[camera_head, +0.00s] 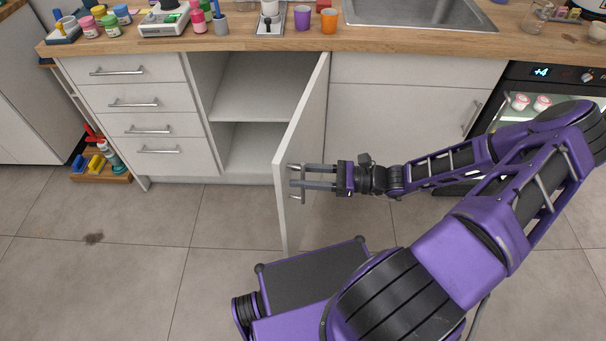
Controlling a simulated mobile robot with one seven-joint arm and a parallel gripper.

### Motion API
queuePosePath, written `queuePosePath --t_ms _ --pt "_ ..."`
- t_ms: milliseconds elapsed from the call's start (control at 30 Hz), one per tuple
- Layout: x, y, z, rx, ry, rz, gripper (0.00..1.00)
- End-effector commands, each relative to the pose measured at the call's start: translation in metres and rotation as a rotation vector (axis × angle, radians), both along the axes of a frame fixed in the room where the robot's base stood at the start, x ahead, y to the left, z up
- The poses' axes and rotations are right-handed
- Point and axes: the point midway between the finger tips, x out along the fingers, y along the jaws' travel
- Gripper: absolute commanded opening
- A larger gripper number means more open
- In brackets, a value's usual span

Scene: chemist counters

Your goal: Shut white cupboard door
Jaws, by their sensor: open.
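The white cupboard door (308,125) stands wide open, swung out from the cupboard (262,87) below the wooden counter. The cupboard's inside and its shelf show to the left of the door and look empty. A grey bar handle (297,183) is on the door near its free edge. My gripper (292,176) reaches in from the right, with its two fingers level and one above the other. The fingers are open, with their tips at the handle and the door's edge. I cannot tell whether they touch the handle or the door.
A drawer unit (143,118) stands left of the cupboard. A closed cupboard front (400,118) is to the right, then an oven (530,100). Cups, pots and a sink (420,12) are on the counter (330,38).

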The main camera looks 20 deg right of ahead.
Motion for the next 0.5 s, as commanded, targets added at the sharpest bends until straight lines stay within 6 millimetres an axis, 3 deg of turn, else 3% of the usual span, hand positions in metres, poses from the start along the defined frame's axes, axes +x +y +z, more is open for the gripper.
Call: queuePosePath --t_ms 100,333,500 --pt "0.0000 -0.0001 0.0000 0.000 0.000 0.000 0.43" --pt "-0.0001 -0.0004 0.0000 0.000 0.000 0.000 0.01" --pt "-0.0001 -0.0004 0.0000 0.000 0.000 0.000 0.00"
